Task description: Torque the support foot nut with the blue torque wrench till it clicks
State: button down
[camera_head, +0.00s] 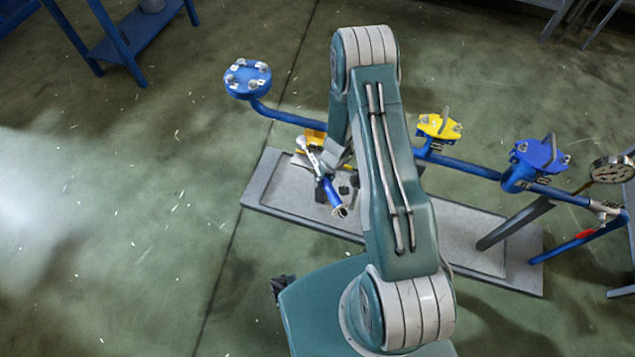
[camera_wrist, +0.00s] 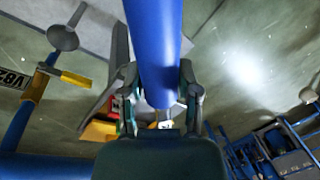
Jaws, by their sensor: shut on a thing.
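The blue torque wrench (camera_head: 329,191) shows in the head view left of my arm, above the grey base plate (camera_head: 258,192). It slants, with a silver part at its upper left. In the wrist view its blue handle (camera_wrist: 155,35) runs from the top edge down between my fingers. My gripper (camera_wrist: 160,88) is shut on this handle. The support foot nut cannot be made out in either view. Whether the wrench touches a nut cannot be told.
A yellow-orange part (camera_head: 313,139) sits close to the wrench. A blue pipe run carries a round blue flange (camera_head: 248,77), a yellow valve (camera_head: 440,126) and a blue valve (camera_head: 540,157). A gauge (camera_head: 612,169) is at the right. Floor is open at the left.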

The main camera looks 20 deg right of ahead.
jog(key=w+d+n+g, duration=0.1)
jog(key=w+d+n, duration=0.5)
jog(key=d, duration=0.5)
jog(key=n, duration=0.2)
jog(key=shift+w+n+g+h, duration=0.2)
jog(key=shift+n+g+h, duration=0.1)
jog(key=shift+n, duration=0.1)
jog(key=shift+s+a+m, duration=1.1)
